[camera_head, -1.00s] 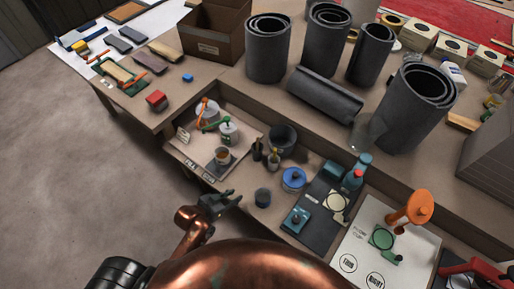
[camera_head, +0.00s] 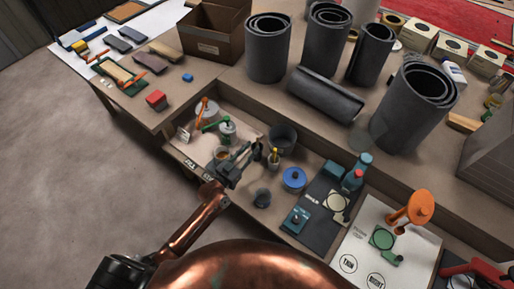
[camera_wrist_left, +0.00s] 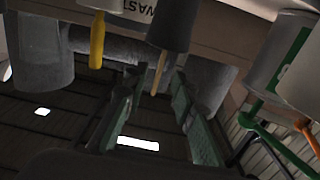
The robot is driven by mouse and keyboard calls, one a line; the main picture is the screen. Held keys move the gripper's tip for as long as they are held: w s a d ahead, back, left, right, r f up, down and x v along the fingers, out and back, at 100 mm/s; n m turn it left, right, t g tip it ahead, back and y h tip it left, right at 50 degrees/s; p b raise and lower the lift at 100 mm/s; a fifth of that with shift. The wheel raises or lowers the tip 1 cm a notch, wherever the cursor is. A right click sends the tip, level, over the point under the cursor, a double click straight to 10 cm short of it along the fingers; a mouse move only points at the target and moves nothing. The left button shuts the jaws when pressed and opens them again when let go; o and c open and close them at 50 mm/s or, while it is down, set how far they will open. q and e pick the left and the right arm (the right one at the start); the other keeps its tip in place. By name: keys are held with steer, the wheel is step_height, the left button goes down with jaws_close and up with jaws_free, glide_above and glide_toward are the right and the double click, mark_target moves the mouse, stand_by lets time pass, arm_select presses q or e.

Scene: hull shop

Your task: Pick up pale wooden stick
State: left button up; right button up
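The pale wooden stick (camera_wrist_left: 160,74) shows in the left wrist view. It stands out of a dark holder (camera_wrist_left: 173,24), and the picture looks upside down. My left gripper (camera_wrist_left: 150,105) is open, with its two fingers apart, one on each side of the stick's line. I see no contact with the stick. In the head view my left gripper (camera_head: 240,158) is over the lower shelf, just left of the small dark holders (camera_head: 257,151). The stick is too small to make out there. My right gripper is not in view.
A yellow-handled tool (camera_wrist_left: 97,42) stands close to the stick. A dark bucket (camera_head: 283,138), a blue-lidded tin (camera_head: 293,178) and a small dark cup (camera_head: 262,198) are near on the right.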

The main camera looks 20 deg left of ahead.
mark_target(257, 143)
arm_select(q)
steer(key=x, duration=0.5)
steer(key=shift+f+b, duration=0.1)
steer(key=shift+b, duration=0.2)
steer(key=shift+c, duration=0.2)
jaws_close()
